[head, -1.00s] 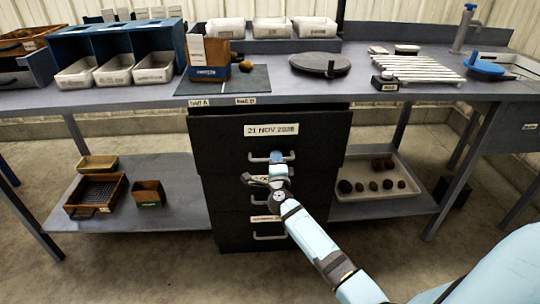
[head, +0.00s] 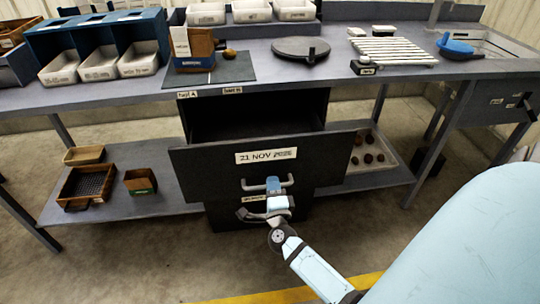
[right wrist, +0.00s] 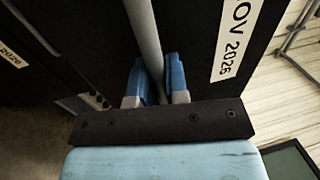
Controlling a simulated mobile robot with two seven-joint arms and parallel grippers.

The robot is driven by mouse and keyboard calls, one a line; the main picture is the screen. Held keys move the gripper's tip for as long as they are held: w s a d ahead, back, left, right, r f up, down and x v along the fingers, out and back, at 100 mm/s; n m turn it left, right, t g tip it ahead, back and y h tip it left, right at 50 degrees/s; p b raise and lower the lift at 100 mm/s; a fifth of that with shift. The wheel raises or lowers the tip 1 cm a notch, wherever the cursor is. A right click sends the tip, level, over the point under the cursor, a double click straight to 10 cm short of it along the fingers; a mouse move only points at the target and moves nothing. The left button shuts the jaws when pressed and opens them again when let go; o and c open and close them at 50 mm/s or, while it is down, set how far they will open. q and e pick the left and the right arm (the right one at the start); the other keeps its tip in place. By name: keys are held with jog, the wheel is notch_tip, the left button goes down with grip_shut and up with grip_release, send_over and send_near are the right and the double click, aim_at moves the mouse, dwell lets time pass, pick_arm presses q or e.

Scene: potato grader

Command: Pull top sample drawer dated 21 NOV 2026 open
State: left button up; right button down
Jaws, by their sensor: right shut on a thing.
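The top sample drawer (head: 215,165), labelled 21 NOV 2026, stands pulled out from the dark cabinet under the bench, and its dark opening shows behind the front. My right gripper (head: 274,188) is shut on the drawer's bar handle (head: 252,185). In the right wrist view, the blue fingertips of the gripper (right wrist: 160,80) lie on both sides of the grey handle bar (right wrist: 146,45), beside the date label (right wrist: 238,40). The lower drawers are partly hidden behind the open drawer and my arm. My left gripper is not in view.
A lower shelf holds wooden boxes (head: 92,185) at left and a tray of potatoes (head: 385,160) at right. The bench top carries white bins (head: 100,65), a dark round plate (head: 300,48) and a slatted rack (head: 392,50). Floor in front is clear, with a yellow line (head: 290,294).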

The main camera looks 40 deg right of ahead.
jog(key=shift+v, duration=0.9)
jog(key=shift+r, duration=0.2)
jog(key=c, duration=1.1)
grip_release()
jog(key=shift+c, duration=0.2)
